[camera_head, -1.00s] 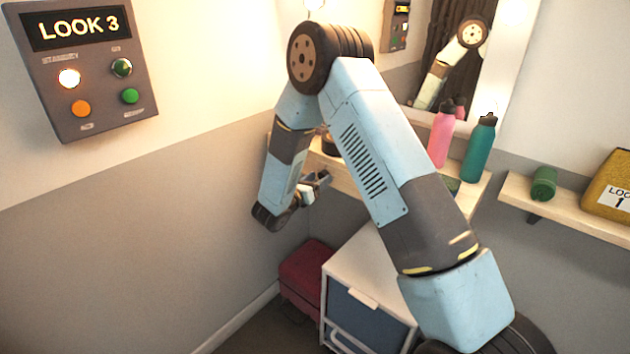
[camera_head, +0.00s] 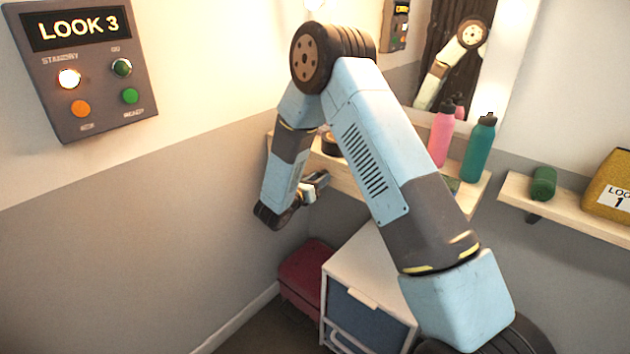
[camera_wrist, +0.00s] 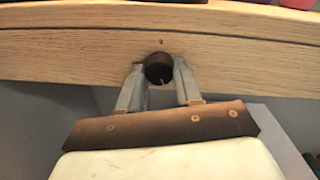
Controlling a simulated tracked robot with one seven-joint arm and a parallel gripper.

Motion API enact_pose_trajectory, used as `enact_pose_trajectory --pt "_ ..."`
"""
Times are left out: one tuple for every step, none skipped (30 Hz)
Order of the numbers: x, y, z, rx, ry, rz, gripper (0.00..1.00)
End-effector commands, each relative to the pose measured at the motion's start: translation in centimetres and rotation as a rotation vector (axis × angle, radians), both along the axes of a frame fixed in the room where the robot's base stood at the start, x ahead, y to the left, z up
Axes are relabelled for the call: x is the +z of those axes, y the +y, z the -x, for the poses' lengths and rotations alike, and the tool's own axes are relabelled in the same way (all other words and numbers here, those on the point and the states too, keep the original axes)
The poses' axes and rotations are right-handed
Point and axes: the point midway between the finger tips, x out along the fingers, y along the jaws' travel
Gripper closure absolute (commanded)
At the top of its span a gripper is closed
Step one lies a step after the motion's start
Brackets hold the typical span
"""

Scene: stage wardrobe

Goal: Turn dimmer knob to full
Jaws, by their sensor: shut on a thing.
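The dimmer knob (camera_wrist: 158,68) is a small dark round knob on the front edge of the wooden shelf. It shows in the wrist view, with a light mark low on its face. My gripper (camera_wrist: 159,80) has its two metal fingers on either side of the knob and is shut on it. In the head view my gripper (camera_head: 316,184) is at the shelf's front edge, partly hidden by my own arm. The knob itself is hidden in the head view.
The shelf (camera_head: 345,178) holds a pink bottle (camera_head: 441,138) and a teal bottle (camera_head: 479,148) below a mirror. A white cabinet (camera_head: 368,262) and a red case (camera_head: 303,272) stand below. A control panel (camera_head: 84,68) reading LOOK 3 hangs left.

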Motion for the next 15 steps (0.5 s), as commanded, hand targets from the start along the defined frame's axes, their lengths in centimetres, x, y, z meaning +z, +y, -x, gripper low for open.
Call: enact_pose_trajectory --pt "0.02 0.15 -0.05 0.003 -0.001 -0.002 0.96" --pt "0.03 0.15 -0.06 0.003 -0.001 -0.002 0.96" --pt "0.02 0.18 -0.05 0.004 -0.003 -0.003 0.96" --pt "0.03 0.19 -0.06 0.004 -0.004 -0.004 0.96" --pt "0.03 0.21 -0.05 0.004 -0.006 -0.007 0.96" --pt "0.02 0.24 -0.05 0.005 -0.009 -0.010 0.96" --pt "0.03 0.26 -0.06 0.005 -0.014 -0.014 0.96" --pt "0.02 0.29 -0.06 0.005 -0.019 -0.020 0.96" --pt "0.03 0.32 -0.06 0.006 -0.028 -0.030 0.96" --pt "0.03 0.32 -0.06 0.007 -0.035 -0.037 0.96" --pt "0.03 0.32 -0.06 0.007 -0.045 -0.047 0.96" --pt "0.03 0.30 -0.07 0.006 -0.059 -0.060 0.96" --pt "0.04 0.32 -0.07 0.006 -0.072 -0.073 0.96" --pt "0.04 0.37 -0.06 0.006 -0.085 -0.086 0.96" --pt "0.05 0.41 -0.05 0.008 -0.104 -0.105 0.96"
